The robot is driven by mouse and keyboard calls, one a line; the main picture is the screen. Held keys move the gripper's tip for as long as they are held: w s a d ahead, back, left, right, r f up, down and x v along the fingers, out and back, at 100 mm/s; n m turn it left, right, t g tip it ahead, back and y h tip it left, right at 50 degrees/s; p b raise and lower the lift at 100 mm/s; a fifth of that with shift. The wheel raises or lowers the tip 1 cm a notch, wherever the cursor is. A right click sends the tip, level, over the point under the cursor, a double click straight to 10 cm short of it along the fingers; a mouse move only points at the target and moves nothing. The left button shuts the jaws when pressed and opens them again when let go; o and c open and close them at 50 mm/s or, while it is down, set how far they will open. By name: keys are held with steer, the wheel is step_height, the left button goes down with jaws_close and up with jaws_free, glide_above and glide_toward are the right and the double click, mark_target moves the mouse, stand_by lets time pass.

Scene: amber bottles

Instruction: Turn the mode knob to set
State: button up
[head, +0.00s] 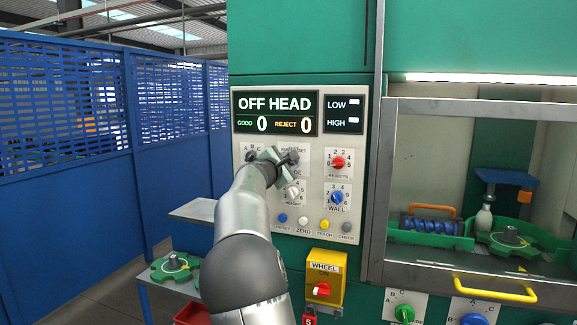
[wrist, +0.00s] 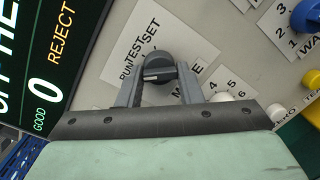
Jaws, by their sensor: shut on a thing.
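The mode knob (wrist: 158,60) is a dark grey round knob on the pale control panel (wrist: 105,62). The labels RUN, TEST and SET (wrist: 150,30) are printed in an arc beside it in the wrist view. My gripper (wrist: 157,77) has one finger on each side of the knob and is shut on it. A lighter bar crosses the knob between the fingers. I cannot tell for sure which label the knob points at. In the head view my gripper (head: 281,160) is at the panel and hides most of the knob and part of the MODE label.
A white height knob (head: 293,193) is close below my gripper. A red rejects knob (head: 338,162) and blue wall knob (head: 337,197) are to the right. A display (head: 275,113) above reads OFF HEAD. A yellow WHEEL switch box (head: 325,272) is below the panel.

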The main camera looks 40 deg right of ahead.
steer(key=shift+s+r+m+t+y+b, duration=0.1)
steer(key=shift+r+m+t+y+b, duration=0.15)
steer(key=shift+m+b, duration=1.75)
steer(key=shift+m+t+y+b, duration=0.25)
steer(key=shift+m+b, duration=0.6)
steer(key=shift+m, duration=2.3)
steer(key=shift+s+r+m+t+y+b, duration=0.15)
steer(key=shift+m+y+b, duration=0.25)
steer(key=shift+m+b, duration=1.6)
steer(key=shift+w+d+m+p, duration=0.1)
steer(key=shift+m+p, duration=0.4)
steer(key=shift+m, duration=0.25)
steer(key=o, duration=0.9)
steer(key=shift+o, duration=0.2)
